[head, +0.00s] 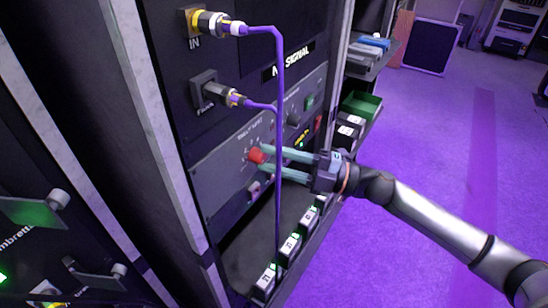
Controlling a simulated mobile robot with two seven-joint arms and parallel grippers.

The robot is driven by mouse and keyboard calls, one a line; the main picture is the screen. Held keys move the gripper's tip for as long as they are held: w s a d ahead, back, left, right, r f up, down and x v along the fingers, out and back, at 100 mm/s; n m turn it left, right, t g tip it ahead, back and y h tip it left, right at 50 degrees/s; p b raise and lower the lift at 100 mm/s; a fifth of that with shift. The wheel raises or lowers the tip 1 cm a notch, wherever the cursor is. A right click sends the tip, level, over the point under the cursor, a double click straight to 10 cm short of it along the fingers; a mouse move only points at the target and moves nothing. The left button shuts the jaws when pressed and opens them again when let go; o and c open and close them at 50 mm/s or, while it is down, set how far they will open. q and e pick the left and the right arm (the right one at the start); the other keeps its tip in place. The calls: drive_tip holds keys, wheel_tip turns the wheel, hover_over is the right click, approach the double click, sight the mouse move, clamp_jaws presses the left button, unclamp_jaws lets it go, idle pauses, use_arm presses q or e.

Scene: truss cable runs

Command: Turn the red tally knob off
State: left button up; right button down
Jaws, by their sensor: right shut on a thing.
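The red tally knob (256,156) sits on a grey panel (222,170) low in the rack, under lettering that is too small to read surely. My right gripper (266,163) reaches in from the right with its two pale green fingers around the knob, shut on it. A purple cable passes across the view near the fingers. The knob's pointer and exact setting cannot be made out. My left gripper is not in view.
A purple cable (277,110) hangs from the upper IN connector (208,22); another leaves the connector below (216,92). Several small black boxes (265,280) with green lights line the lower shelf. A green bin (361,105) stands behind. The purple floor (430,150) at right is clear.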

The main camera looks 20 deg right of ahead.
drive_tip(key=shift+n, duration=0.4)
drive_tip(key=c, duration=0.6)
unclamp_jaws()
drive_tip(key=shift+o, duration=0.2)
drive_tip(key=shift+s+d+f, duration=0.2)
drive_tip(key=shift+s+d, duration=0.05)
drive_tip(key=shift+d, duration=0.25)
drive_tip(key=b+v, duration=0.2)
drive_tip(key=v, duration=0.9)
drive_tip(key=shift+d+r+b, duration=0.2)
drive_tip(key=shift+r+b, duration=0.05)
drive_tip(key=shift+b, duration=0.05)
drive_tip(key=shift+s, duration=0.1)
